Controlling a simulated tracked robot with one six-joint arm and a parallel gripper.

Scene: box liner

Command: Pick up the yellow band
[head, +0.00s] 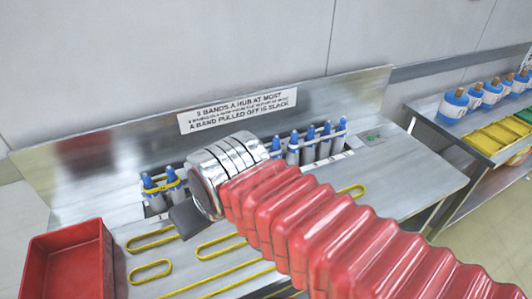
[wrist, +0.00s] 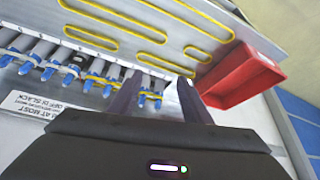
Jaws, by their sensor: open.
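Several yellow bands are in view, and I cannot tell which one is meant. One yellow band (head: 163,186) is around two blue-topped hubs at the left of the row; it also shows in the wrist view (wrist: 150,95), between my fingers. Other yellow bands lie flat on the steel bench, such as a short loop (head: 150,270) and a larger one (head: 151,238). My gripper (wrist: 158,77) is open, with its dark fingers apart and nothing visibly held. In the head view, one dark finger shows near the left hubs; my wrist hides the rest.
A red bin (head: 68,262) stands at the bench's left end. More blue-topped hubs (head: 310,140) with bands stand to the right. A backboard with a sign (head: 238,110) rises behind. A side table at right holds blue pots (head: 453,103) and yellow trays (head: 490,138).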

